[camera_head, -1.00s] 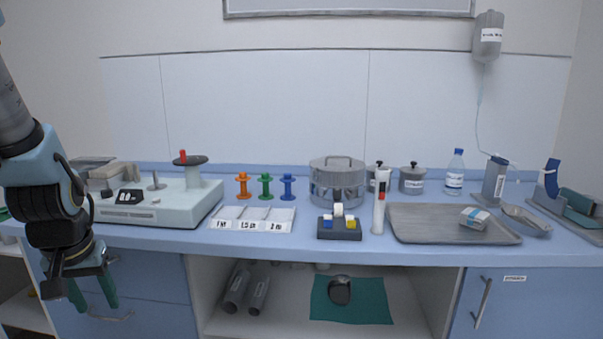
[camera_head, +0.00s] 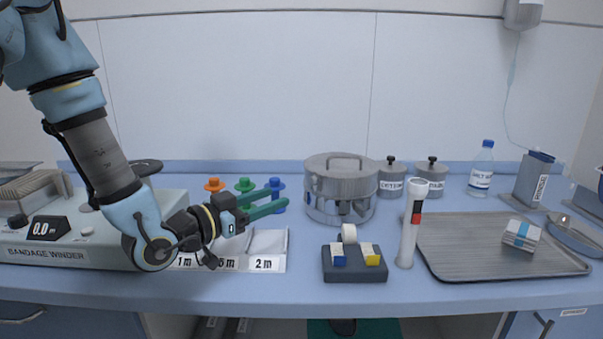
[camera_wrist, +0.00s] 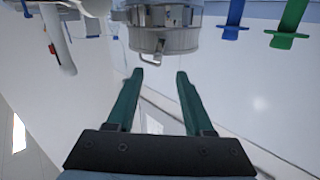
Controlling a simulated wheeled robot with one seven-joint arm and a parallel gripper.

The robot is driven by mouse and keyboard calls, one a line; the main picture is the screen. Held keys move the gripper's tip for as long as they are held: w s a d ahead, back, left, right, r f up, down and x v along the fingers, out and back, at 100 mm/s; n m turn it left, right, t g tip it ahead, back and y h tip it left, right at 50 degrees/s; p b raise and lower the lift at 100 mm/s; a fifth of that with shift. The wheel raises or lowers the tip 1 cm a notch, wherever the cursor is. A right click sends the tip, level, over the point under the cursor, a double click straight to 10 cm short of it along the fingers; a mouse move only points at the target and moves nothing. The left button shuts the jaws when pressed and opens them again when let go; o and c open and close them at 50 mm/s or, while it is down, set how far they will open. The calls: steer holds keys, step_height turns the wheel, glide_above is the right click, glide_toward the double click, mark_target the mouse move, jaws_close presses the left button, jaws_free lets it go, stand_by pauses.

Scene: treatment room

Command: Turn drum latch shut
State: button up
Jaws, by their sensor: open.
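The drum (camera_head: 323,192) is a round grey metal vessel with a handled lid, standing at the back of the counter. It also shows at the top of the wrist view (camera_wrist: 178,17). My gripper (camera_head: 284,194) has green fingers, apart and empty, pointing right toward the drum. In the wrist view my gripper (camera_wrist: 160,72) has its fingertips short of the latch, with no contact visible.
Orange, green and blue spools (camera_head: 278,193) stand behind my gripper. A labelled white tray (camera_head: 263,265) lies below it. A dark block (camera_head: 354,271) and an upright white tube (camera_head: 408,235) stand before the drum. Lidded canisters (camera_head: 391,183) are close to its right.

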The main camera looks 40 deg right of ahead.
mark_target(311, 181)
steer(key=d+p, duration=0.1)
steer(key=d, duration=0.2)
steer(key=d+p, duration=0.1)
steer(key=d, duration=0.3)
steer(key=d+p, duration=0.1)
steer(key=d, duration=0.3)
steer(key=shift+w+d+r, duration=0.1)
steer(key=shift+w+r, duration=0.2)
steer(key=shift+w, duration=0.1)
